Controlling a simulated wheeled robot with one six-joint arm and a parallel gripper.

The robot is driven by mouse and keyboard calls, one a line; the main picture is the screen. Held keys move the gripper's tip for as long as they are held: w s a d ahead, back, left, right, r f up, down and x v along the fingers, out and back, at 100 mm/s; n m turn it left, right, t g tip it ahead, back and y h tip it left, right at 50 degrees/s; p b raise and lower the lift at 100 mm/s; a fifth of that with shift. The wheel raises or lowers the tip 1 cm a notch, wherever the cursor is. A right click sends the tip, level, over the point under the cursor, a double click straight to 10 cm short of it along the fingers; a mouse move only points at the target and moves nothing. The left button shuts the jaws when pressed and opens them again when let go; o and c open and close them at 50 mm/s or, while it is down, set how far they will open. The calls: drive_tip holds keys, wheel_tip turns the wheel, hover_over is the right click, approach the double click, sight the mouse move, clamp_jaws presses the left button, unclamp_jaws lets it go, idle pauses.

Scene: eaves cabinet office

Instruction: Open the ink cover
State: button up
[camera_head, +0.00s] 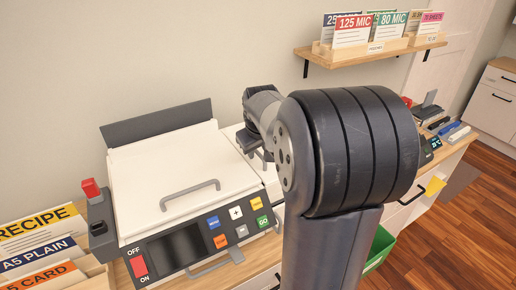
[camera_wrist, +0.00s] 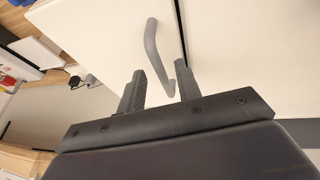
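A white printing machine (camera_head: 130,240) stands on the wooden counter. Its large white lid (camera_head: 165,160) is down, with a grey bar handle (camera_head: 190,195) on top. To its right is another white panel, mostly hidden behind my arm; no label shows which is the ink cover. My gripper (camera_head: 256,148) is low over this right side, partly hidden by my arm. In the wrist view my gripper (camera_wrist: 160,70) is open, with a grey bent handle (camera_wrist: 153,45) on a white panel (camera_wrist: 105,35) reaching between its fingers. I cannot tell whether they touch.
A control panel (camera_head: 205,240) with a dark screen and coloured buttons fronts the machine. A red-topped device (camera_head: 92,190) and paper folders (camera_head: 45,245) stand at left. A wall shelf (camera_head: 370,55) holds paper packs. More desk items (camera_head: 440,125) lie at right.

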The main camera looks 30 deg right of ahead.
drive_tip(key=shift+d+f, duration=0.1)
drive_tip(key=shift+f, duration=0.05)
drive_tip(key=shift+c, duration=0.4)
clamp_jaws()
